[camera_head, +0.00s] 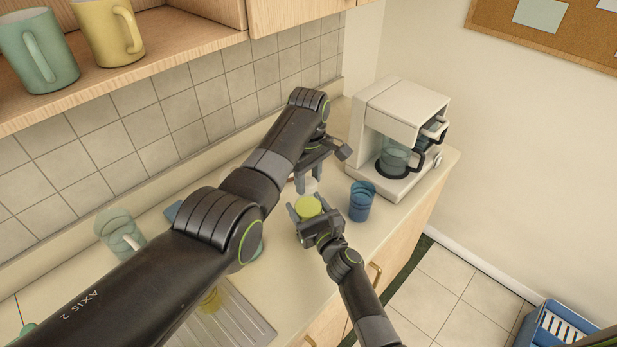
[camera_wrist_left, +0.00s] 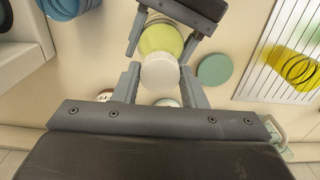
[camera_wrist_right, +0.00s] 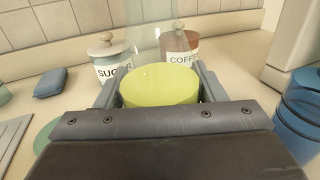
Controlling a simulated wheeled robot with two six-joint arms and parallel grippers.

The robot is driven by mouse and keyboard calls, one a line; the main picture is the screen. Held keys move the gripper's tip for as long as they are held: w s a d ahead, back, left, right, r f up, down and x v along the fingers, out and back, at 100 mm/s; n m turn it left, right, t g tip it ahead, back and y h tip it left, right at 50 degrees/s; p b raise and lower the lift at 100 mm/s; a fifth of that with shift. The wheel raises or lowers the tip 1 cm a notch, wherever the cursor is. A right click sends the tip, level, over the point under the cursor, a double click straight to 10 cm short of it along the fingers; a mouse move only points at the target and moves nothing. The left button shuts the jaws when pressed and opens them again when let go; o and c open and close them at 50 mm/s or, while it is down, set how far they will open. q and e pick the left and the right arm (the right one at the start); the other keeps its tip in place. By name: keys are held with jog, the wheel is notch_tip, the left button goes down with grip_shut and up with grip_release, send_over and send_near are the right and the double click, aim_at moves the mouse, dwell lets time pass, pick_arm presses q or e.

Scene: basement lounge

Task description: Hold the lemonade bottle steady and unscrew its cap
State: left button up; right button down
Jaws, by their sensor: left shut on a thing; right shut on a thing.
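The lemonade bottle (camera_head: 308,207) holds yellow-green liquid under a clear upper part, which shows in the right wrist view (camera_wrist_right: 160,87). It stands upright on the counter, with my right gripper (camera_head: 314,218) shut around its body. Its white cap (camera_wrist_left: 160,75) lies between the fingers of my left gripper (camera_wrist_left: 160,90), which is shut on it. In the head view the left gripper (camera_head: 306,184) is just above and behind the bottle. The cap lines up with the bottle, but I cannot tell whether it is loose. The neck is mostly hidden.
A blue glass (camera_head: 362,201) stands close right of the bottle, before a coffee maker (camera_head: 398,135). Sugar (camera_wrist_right: 109,60) and coffee (camera_wrist_right: 180,50) jars stand behind. A green disc (camera_wrist_left: 215,69) lies nearby. A ribbed drainboard (camera_head: 235,318) is at the left, with a shelf of mugs above.

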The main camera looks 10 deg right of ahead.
aim_at(308, 182)
dwell(0.7)
pick_arm(q)
jog(key=shift+r, duration=1)
jog(key=shift+r, duration=0.1)
jog(key=shift+r, duration=1.95)
pick_arm(e)
jog(key=shift+c, duration=1.2)
grip_release()
jog(key=shift+s, duration=0.1)
